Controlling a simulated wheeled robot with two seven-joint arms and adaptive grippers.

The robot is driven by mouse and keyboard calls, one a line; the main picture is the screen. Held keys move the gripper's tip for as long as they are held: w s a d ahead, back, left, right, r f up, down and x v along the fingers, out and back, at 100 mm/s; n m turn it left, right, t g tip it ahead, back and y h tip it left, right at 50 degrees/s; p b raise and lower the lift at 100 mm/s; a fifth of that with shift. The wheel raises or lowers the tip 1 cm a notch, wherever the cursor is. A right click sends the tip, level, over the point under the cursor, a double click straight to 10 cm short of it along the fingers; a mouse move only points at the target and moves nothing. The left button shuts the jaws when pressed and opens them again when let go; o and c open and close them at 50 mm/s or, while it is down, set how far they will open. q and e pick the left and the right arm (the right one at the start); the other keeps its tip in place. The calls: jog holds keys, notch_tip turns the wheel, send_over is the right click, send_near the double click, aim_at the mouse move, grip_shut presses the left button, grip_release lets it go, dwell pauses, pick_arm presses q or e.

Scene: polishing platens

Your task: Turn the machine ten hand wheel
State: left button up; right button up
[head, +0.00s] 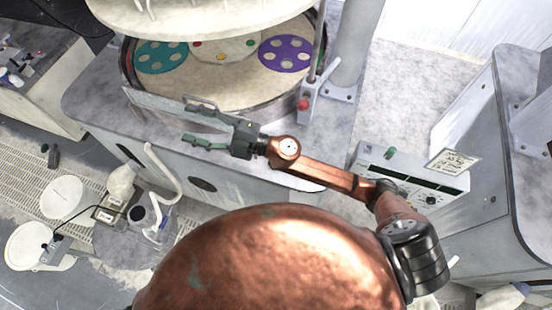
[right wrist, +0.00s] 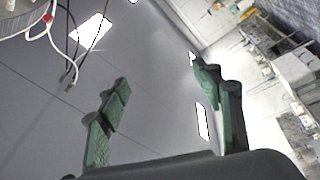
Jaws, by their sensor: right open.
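I cannot make out a hand wheel for certain in either view. A polishing machine (head: 100,95) with a round tan platen (head: 235,85) fills the upper middle of the head view. My right gripper (head: 190,141) is open and empty in front of the machine's front edge, beside a clear guard panel (head: 165,108) with a handle. Its green fingers stand apart in the right wrist view (right wrist: 160,95), with nothing between them. My left gripper is not in view. A placard (head: 452,162) stands at the right; its writing is too small to read.
A teal disc (head: 160,57) and a purple disc (head: 286,53) lie on the platen. A post with a red knob (head: 304,104) stands at its right. A control box (head: 425,187) lies right of my arm. White hoses and round lids (head: 62,197) are at the lower left.

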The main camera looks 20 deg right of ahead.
jog(key=s+a+f+n+g, duration=0.4)
jog(key=s+a+n+g, duration=0.1)
jog(key=n+g, duration=0.1)
jog(key=s+d+f+n+g+h, duration=0.2)
jog(key=f+h, duration=0.1)
jog(key=f, duration=0.4)
jog(key=s+d+f+n+g+h, duration=0.1)
jog(key=f+n+g+h, duration=0.25)
jog(key=f, duration=0.25)
jog(key=w+d+f+h, duration=0.3)
jog(key=d+h, duration=0.1)
jog(key=d, duration=0.4)
jog(key=w+d+f+t+h, duration=0.1)
jog(key=w+d+f+h, duration=0.2)
jog(key=d, duration=0.5)
jog(key=w+d+f+m+t+h, duration=0.1)
jog(key=w+d+f+h, duration=0.2)
jog(key=d, duration=0.6)
jog(key=shift+w+f+h+p, duration=0.15)
jog(key=shift+f+h+p, duration=0.2)
jog(key=shift+h, duration=0.6)
jog(key=shift+d+f, duration=0.1)
jog(key=shift+f, duration=0.25)
notch_tip(320, 180, down, 7)
jog(key=shift+r+p, duration=0.1)
jog(key=shift+p, duration=1)
jog(key=shift+c, duration=0.2)
